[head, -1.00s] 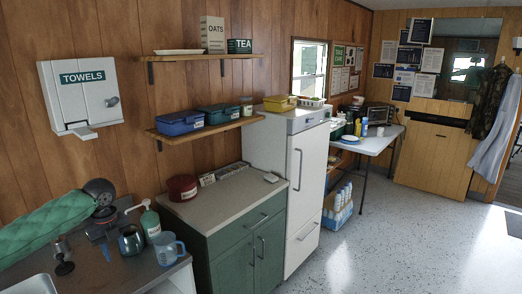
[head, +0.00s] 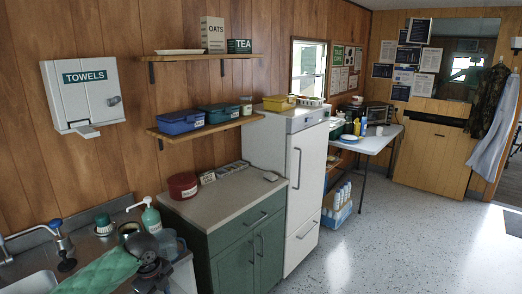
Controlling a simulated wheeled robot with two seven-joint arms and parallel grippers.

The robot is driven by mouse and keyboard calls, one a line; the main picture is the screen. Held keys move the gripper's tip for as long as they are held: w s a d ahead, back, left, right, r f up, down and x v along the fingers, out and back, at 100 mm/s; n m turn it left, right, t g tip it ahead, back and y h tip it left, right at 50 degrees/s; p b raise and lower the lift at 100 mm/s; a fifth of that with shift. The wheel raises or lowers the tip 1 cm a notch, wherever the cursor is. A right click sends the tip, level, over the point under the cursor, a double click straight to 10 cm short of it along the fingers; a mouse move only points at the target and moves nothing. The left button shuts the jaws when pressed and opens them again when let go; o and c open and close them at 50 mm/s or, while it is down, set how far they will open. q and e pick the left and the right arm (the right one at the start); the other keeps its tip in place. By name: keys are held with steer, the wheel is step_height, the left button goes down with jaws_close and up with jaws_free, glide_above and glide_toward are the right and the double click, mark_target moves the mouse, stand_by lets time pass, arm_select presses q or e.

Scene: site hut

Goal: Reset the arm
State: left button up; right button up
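My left arm, in a green quilted cover, comes in from the lower left in the head view. My dark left gripper (head: 150,272) is over the front of the sink counter, in front of a clear blue jug (head: 179,247), which it partly hides. Its fingers are too small and dark to tell whether they are open or shut, and I see nothing clearly held. My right gripper is out of view.
A pump bottle (head: 151,218), a dark mug (head: 128,230) and a green-topped item (head: 103,223) stand close behind the gripper. A tap (head: 60,238) and sink (head: 32,284) are at left.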

arm_select(q)
steer(key=s+d+f+n+t+h, duration=0.2)
steer(key=s+d+f+n, duration=0.65)
steer(key=s+d, duration=0.5)
steer(key=s+a+f+n+y, duration=0.1)
steer(key=s+a+f+n, duration=0.15)
steer(key=s+n, duration=0.55)
steer(key=s+a+f+n+y, duration=0.1)
steer(key=s+a+n+y, duration=0.3)
steer(key=s, duration=0.8)
steer(key=s+d+f+h, duration=0.1)
steer(key=f, duration=1.3)
steer(key=s+d+f+g+h, duration=0.1)
steer(key=s+d+f, duration=0.1)
steer(key=f, duration=1.1)
steer(key=s+d+f, duration=0.1)
steer(key=f, duration=1.3)
steer(key=shift+s+d+f+n+g+h, duration=0.25)
steer(key=shift+d+f+n+g+h, duration=0.1)
steer(key=shift+n+h, duration=0.1)
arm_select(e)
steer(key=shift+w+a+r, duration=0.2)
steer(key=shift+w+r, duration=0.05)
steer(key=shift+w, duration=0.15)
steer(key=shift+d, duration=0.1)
